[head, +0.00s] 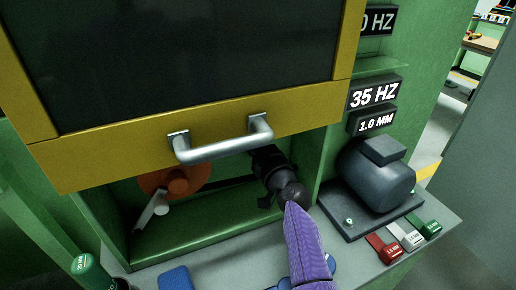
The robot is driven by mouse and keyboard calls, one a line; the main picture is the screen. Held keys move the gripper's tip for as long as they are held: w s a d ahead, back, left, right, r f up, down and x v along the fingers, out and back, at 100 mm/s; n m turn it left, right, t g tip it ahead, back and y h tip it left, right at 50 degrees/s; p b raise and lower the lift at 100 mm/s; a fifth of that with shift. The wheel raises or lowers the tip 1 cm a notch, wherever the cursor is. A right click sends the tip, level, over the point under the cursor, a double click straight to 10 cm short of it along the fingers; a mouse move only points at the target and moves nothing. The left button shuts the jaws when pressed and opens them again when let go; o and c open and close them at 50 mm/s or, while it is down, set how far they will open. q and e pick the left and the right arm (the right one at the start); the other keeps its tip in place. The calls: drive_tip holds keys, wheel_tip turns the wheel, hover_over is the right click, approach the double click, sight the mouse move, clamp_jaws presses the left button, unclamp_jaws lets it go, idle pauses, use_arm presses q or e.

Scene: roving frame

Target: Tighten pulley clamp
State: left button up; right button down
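An orange pulley (180,181) sits inside the open green bay under the yellow-framed guard. A light grey lever (151,209), which looks like the clamp handle, slants down and left in front of the pulley. A dark belt (231,183) runs right from the pulley. My purple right arm rises from the bottom, and its dark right gripper (268,165) reaches into the bay's right side, under the guard handle. It is apart from the lever. Its fingers are too dark and partly hidden to judge. My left gripper is not in view.
The yellow guard (90,163) with a silver handle (222,145) overhangs the bay. A grey motor (376,176) stands on the right. Red, white and green tagged pieces (398,240) lie beside it. A green cylinder (92,271) and a blue pad (176,280) are at the front left.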

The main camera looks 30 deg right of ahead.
drive_tip(key=shift+s+d+f+m+b, duration=0.1)
drive_tip(key=shift+d+f+m, duration=0.35)
drive_tip(key=shift+m, duration=2.35)
drive_tip(key=shift+w+d+f+m+b, duration=0.15)
drive_tip(key=shift+d+f+m, duration=0.25)
drive_tip(key=shift+m, duration=2.4)
drive_tip(key=shift+s+d+f+m+b, duration=0.15)
drive_tip(key=shift+d+f+m, duration=0.25)
drive_tip(key=shift+m, duration=2.4)
drive_tip(key=shift+a+f, duration=0.1)
drive_tip(key=shift+f, duration=0.05)
drive_tip(key=c, duration=0.6)
unclamp_jaws()
drive_tip(key=s, duration=0.3)
drive_tip(key=s+p, duration=0.1)
drive_tip(key=s, duration=0.2)
drive_tip(key=s+p, duration=0.1)
drive_tip(key=s, duration=0.3)
drive_tip(key=shift+a, duration=0.3)
